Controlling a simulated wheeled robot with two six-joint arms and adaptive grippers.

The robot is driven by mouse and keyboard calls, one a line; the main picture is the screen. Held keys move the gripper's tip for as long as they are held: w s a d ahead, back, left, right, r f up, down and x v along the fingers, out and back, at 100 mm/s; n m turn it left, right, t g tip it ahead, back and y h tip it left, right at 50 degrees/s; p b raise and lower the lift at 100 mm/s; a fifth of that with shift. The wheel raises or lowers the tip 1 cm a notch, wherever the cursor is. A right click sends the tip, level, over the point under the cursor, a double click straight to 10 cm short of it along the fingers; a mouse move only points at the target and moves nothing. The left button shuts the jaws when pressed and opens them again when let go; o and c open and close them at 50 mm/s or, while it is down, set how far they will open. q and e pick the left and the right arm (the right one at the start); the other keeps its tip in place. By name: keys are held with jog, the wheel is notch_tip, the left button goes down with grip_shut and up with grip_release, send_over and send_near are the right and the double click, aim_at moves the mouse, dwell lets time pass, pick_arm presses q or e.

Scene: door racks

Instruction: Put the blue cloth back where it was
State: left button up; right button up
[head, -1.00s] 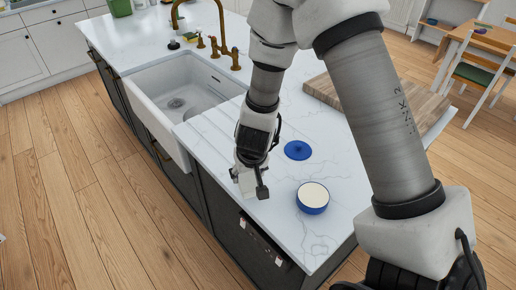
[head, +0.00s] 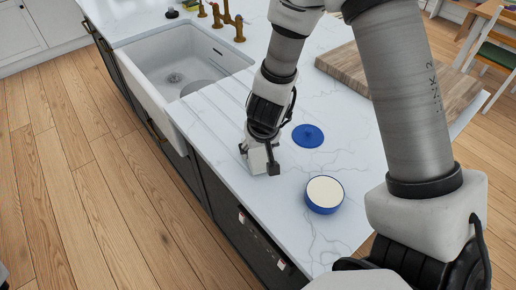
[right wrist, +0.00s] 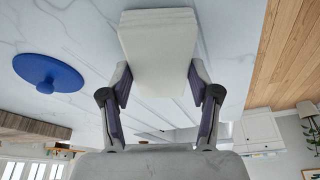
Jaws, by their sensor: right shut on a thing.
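My right gripper (head: 262,150) is shut on a pale, layered block (head: 257,160) low over the counter, near its front edge. In the right wrist view the block (right wrist: 158,50) looks white and folded, held between the two fingers of the right gripper (right wrist: 158,80). I cannot tell whether it touches the counter. No blue cloth shows in these frames. My left gripper is not in view.
A blue round lid (head: 308,136) and a blue pot (head: 324,195) with a pale top are right of the gripper. A wooden board (head: 350,68) lies behind. The sink (head: 185,65) is at the back left. Bare marble counter (head: 215,155) lies left of the gripper.

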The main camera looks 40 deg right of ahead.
jog(key=o, duration=1)
jog(key=shift+f, duration=0.1)
jog(key=shift+o, duration=1.1)
jog(key=shift+w+d+f, duration=0.1)
jog(key=shift+w, duration=0.05)
jog(key=p+v, duration=0.8)
jog(key=v, duration=0.4)
jog(key=shift+r, duration=0.3)
